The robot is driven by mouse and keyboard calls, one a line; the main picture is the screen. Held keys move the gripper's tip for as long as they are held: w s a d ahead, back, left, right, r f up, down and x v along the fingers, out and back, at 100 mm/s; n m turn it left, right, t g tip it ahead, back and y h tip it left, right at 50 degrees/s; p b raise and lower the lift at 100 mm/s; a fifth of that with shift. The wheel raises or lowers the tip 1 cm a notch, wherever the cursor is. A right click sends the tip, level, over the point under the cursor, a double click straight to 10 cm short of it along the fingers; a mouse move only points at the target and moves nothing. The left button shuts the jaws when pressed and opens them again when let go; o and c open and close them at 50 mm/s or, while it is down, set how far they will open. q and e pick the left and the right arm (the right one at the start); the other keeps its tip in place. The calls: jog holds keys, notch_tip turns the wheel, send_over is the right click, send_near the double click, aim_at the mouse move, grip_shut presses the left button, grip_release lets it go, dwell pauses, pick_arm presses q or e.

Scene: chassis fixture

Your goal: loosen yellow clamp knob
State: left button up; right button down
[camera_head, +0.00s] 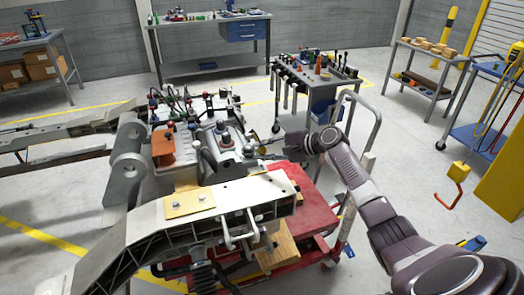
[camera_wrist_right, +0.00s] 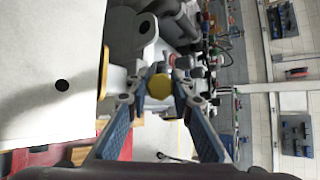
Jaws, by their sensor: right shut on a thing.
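The yellow clamp knob (camera_wrist_right: 159,87) shows in the right wrist view as a small round yellow cap between the two fingertips of my right gripper (camera_wrist_right: 159,92). The gripper is shut on it. In the head view my right gripper (camera_head: 274,146) reaches in from the right to the near right side of the chassis fixture (camera_head: 225,140). The knob is small there and partly hidden by the gripper. My left gripper is not in either view.
A pale metal beam (camera_head: 200,215) lies in front of the fixture. A red cart (camera_head: 318,205) stands below my right arm. A tool cart (camera_head: 318,80) stands behind. Open floor lies between the carts and the right shelf.

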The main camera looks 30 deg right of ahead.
jog(key=n+g+p, duration=0.1)
jog(key=n, duration=0.1)
jog(key=n+g+p, duration=0.1)
jog(key=n, duration=0.1)
jog(key=shift+r+g+h, duration=0.15)
jog(key=shift+g+h, duration=0.15)
jog(key=shift+g, duration=0.1)
jog(key=shift+n+g+h+p, duration=0.4)
jog(key=shift+n+g+p, duration=0.3)
jog(key=shift+n, duration=0.5)
jog(key=shift+f+n+p, duration=0.25)
jog(key=shift+n+p, duration=0.1)
jog(key=shift+n, duration=0.15)
jog(key=shift+s+g+h, duration=0.1)
jog(key=shift+g+h, duration=0.2)
jog(key=c, duration=1.7)
grip_release()
jog(key=shift+r, duration=0.15)
jog(key=v, duration=1.1)
jog(key=shift+s+d+r, duration=0.15)
jog(key=shift+s+r, duration=0.1)
jog(key=shift+s, duration=0.05)
